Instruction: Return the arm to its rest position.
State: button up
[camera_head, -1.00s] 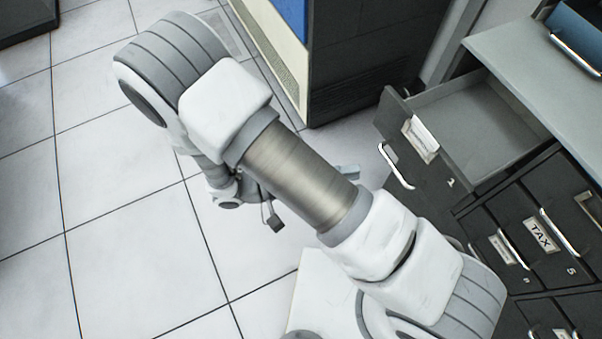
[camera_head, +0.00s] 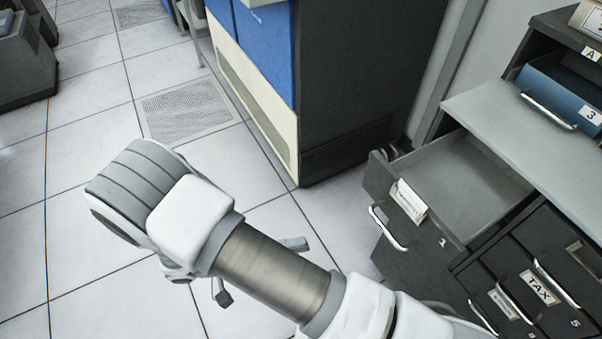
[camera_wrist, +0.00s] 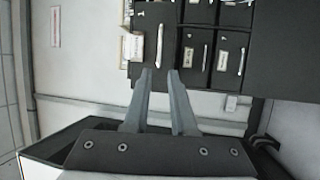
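My arm (camera_head: 268,270) stretches across the lower middle of the head view, with its elbow (camera_head: 150,195) bulging at the left. My gripper (camera_wrist: 160,80) shows in the wrist view with its two grey fingers apart and nothing between them. In the head view its fingertips stick out on either side of the forearm, and the rest of it is hidden behind the arm. It hangs clear of the cabinet, over the floor.
A dark cabinet (camera_head: 470,262) stands at the right with an open, empty-looking drawer (camera_head: 475,180). A large dark and blue machine (camera_head: 345,80) stands behind. Tiled floor (camera_head: 90,260) at the left is clear.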

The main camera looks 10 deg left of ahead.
jog(key=w+d+r+m+y, duration=0.2)
jog(key=w+d+r+y, duration=0.1)
jog(key=d+r+y, duration=1.9)
notch_tip(320, 180, up, 18)
jog(key=a+h+p, duration=0.2)
jog(key=p, duration=1.4)
jog(key=shift+r+h+p, duration=0.2)
jog(key=shift+h+p, duration=0.1)
jog(key=shift+p, duration=0.1)
